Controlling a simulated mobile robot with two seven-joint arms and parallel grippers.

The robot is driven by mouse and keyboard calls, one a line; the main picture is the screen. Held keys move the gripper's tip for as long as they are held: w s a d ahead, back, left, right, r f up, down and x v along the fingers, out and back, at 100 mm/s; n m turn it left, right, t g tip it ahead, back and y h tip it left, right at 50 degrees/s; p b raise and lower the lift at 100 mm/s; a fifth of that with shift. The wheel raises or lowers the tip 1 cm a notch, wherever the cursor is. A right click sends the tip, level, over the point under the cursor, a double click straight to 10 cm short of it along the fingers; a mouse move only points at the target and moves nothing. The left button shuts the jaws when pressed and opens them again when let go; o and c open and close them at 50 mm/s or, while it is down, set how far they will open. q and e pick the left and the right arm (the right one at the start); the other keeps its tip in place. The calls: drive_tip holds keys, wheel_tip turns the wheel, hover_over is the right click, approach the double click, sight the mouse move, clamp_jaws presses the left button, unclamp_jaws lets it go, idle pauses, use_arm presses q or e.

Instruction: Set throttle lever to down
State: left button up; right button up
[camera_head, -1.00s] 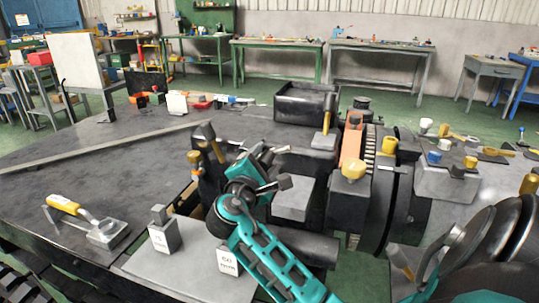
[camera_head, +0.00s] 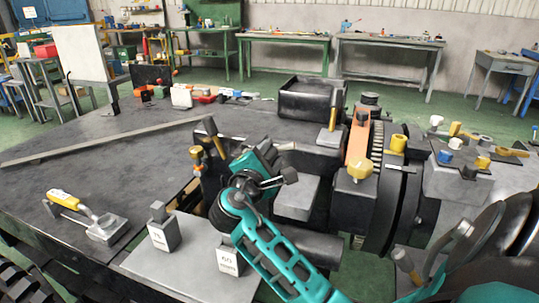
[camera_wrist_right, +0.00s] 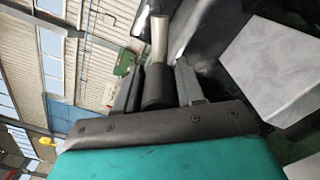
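A lever with a black grip (camera_head: 209,126) and a thin metal rod stands at the near left end of the machine; I cannot read a label showing that it is the throttle lever. My right gripper (camera_head: 228,158) is close beside it, coming from the lower right. In the right wrist view, a dark cylindrical grip (camera_wrist_right: 156,87) with a pale metal rod (camera_wrist_right: 159,38) lies between the two fingers of my right gripper (camera_wrist_right: 158,88). The fingers are very near its sides; whether they press on it is unclear. My left gripper is not in view.
Grey labelled blocks (camera_head: 162,232) stand in front. The machine has a yellow knob (camera_head: 360,168), another lever (camera_head: 333,113) and a black bin (camera_head: 312,100).

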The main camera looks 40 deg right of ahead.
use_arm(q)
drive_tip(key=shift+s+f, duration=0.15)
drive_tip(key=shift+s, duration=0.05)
use_arm(e)
clamp_jaws()
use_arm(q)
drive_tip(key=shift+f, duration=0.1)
use_arm(e)
drive_tip(key=shift+f, duration=0.1)
